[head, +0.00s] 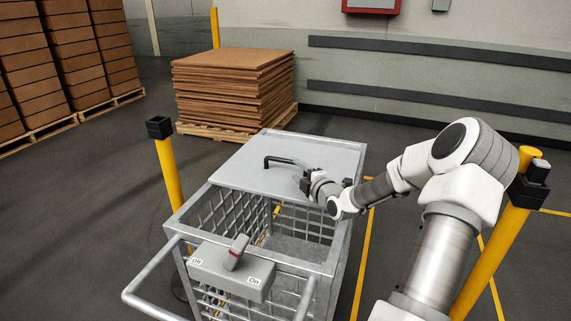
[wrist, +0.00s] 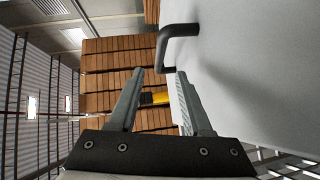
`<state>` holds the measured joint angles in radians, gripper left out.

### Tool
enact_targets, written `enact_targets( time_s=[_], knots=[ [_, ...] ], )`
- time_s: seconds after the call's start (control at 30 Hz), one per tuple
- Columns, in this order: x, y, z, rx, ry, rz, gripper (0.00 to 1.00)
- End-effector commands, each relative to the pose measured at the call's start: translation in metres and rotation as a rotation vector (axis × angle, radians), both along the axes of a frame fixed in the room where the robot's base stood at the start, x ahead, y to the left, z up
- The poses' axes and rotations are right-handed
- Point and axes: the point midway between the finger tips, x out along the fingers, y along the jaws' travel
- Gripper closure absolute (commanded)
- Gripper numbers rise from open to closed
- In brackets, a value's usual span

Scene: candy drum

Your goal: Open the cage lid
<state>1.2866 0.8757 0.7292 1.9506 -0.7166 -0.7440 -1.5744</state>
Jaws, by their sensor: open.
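The cage (head: 240,214) is a grey metal-mesh box in the head view. Its flat grey lid (head: 315,152) covers the rear part of the top, and the front part is uncovered. A black bar handle (head: 278,160) stands on the lid. My gripper (head: 305,183) is at the lid's right part, close to the handle. In the wrist view, my gripper (wrist: 158,76) has its two fingers apart with nothing held between them. The handle (wrist: 170,42) is just beyond the fingertips, and the pale lid (wrist: 260,65) fills the right side. Whether a finger touches the lid is unclear.
A grey switch box (head: 230,270) with a lever and a tubular push bar (head: 150,280) are at the cage's front. Yellow posts stand left (head: 170,170) and right (head: 490,260). Stacked brown sheets (head: 232,90) lie behind.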

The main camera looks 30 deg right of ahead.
Motion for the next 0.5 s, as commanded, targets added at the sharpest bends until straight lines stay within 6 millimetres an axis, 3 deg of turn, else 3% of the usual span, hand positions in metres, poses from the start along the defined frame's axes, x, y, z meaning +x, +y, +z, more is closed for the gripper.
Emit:
enact_targets(
  time_s=[0.2, 0.5],
  knots=[
    [0.043, -0.004, -0.008, 0.002, -0.002, 0.0, 0.5],
    [0.082, -0.009, -0.013, 0.001, 0.0, 0.001, 0.5]
  ],
)
